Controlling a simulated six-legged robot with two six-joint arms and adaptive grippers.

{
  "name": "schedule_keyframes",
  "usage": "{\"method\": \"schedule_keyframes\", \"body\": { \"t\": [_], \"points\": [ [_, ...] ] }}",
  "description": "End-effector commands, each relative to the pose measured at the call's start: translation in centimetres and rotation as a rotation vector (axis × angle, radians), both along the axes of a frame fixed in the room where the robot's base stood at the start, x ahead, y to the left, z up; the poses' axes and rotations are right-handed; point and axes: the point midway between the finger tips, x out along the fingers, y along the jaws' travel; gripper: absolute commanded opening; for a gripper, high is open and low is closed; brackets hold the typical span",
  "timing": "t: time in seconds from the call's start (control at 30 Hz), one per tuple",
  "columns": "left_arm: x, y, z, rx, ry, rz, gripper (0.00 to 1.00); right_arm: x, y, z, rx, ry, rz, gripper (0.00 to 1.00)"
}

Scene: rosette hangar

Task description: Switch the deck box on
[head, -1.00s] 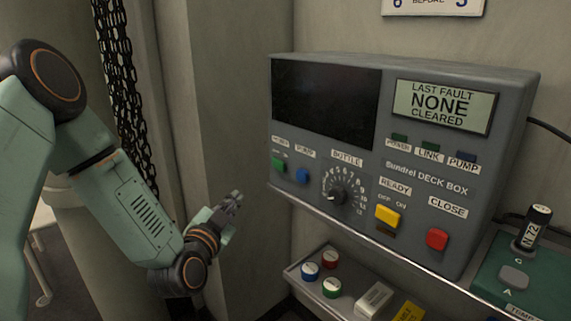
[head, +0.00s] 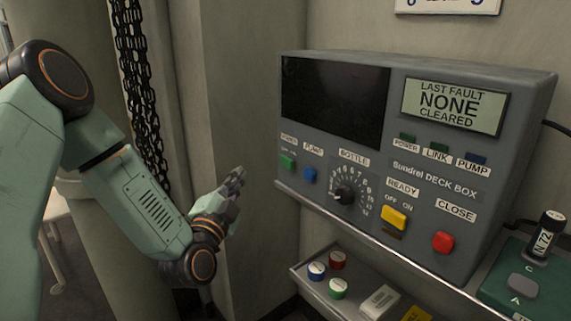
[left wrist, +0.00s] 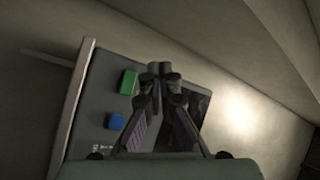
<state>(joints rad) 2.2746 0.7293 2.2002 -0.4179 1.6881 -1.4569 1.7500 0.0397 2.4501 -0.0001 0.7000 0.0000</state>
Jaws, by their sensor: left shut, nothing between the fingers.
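The grey deck box (head: 396,222) stands on a shelf at the right in the head view. Its large screen (head: 335,100) is black. The green power button (head: 288,161) and blue pump button (head: 310,174) sit side by side at its lower left. In the left wrist view the green button (left wrist: 128,82) and blue button (left wrist: 117,121) lie left of the fingers. My left gripper (head: 238,175) is shut and empty, left of the box and apart from it in the head view. It also shows in the left wrist view (left wrist: 159,72). My right gripper is not in view.
The box also carries a bottle dial (head: 345,195), a yellow switch (head: 394,217) and a red button (head: 443,242). A lower tray (head: 308,285) holds several coloured caps. A green unit (head: 550,270) stands at right. Black chains (head: 140,90) hang behind my left arm.

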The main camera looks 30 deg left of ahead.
Motion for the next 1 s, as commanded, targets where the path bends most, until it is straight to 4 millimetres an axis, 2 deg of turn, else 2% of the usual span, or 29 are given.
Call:
{"method": "schedule_keyframes", "body": {
  "t": [0.57, 0.8, 1.0],
  "points": [
    [5.0, -3.3, -0.3, 0.006, -0.004, -0.006, 0.00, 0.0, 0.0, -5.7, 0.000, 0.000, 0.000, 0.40],
    [6.9, -4.3, -0.1, 0.004, 0.000, -0.003, 0.00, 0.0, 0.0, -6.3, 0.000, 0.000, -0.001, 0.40],
    [7.4, -4.6, 0.0, 0.000, 0.000, -0.001, 0.00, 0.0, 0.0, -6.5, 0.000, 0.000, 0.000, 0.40]
  ]
}}
